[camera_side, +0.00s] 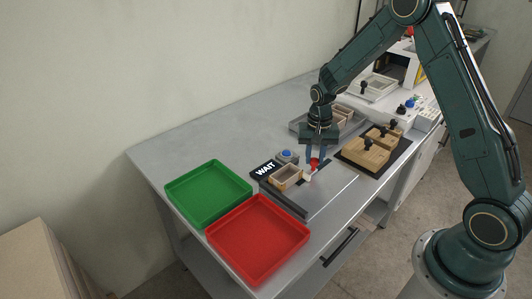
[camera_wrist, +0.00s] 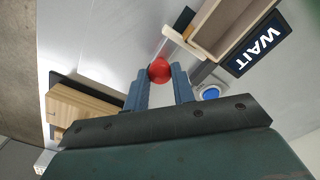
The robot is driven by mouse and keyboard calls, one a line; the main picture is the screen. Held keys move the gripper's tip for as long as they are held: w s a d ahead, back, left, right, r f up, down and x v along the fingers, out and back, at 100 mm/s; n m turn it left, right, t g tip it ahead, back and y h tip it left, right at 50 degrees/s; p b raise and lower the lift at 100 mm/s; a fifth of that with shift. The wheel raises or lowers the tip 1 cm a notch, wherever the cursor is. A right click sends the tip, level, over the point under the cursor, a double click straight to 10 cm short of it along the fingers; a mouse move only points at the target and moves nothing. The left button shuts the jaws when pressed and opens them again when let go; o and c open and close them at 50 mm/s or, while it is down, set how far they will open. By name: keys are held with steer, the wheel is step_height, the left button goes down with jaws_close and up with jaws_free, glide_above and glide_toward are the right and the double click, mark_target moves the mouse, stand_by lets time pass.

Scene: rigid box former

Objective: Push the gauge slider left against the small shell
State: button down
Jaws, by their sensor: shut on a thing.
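The small shell (camera_side: 287,175), an open light-wood box, sits at the gauge beside the WAIT sign; it also shows at the top of the wrist view (camera_wrist: 228,22). The gauge slider has a red knob (camera_side: 314,163) and a pale plate (camera_side: 307,176) just right of the shell. In the wrist view the red knob (camera_wrist: 160,70) is between my fingertips, and the pale plate (camera_wrist: 180,46) lies very close to the shell's near edge. I cannot tell if they touch. My gripper (camera_side: 316,158) points down, shut on the knob.
The WAIT display (camera_side: 265,169) and a blue button (camera_side: 287,154) stand behind the shell. A green tray (camera_side: 209,219) and a red tray (camera_side: 258,268) lie left. A dark board with wooden knobbed blocks (camera_side: 363,151) is right. A grey tray (camera_side: 299,123) sits behind my gripper.

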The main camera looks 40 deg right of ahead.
mark_target(312, 160)
steer(key=shift+a, duration=0.55)
steer(key=c, duration=1.2)
jaws_free()
steer(key=shift+o, duration=0.2)
steer(key=shift+r, duration=0.1)
step_height(312, 160, up, 14)
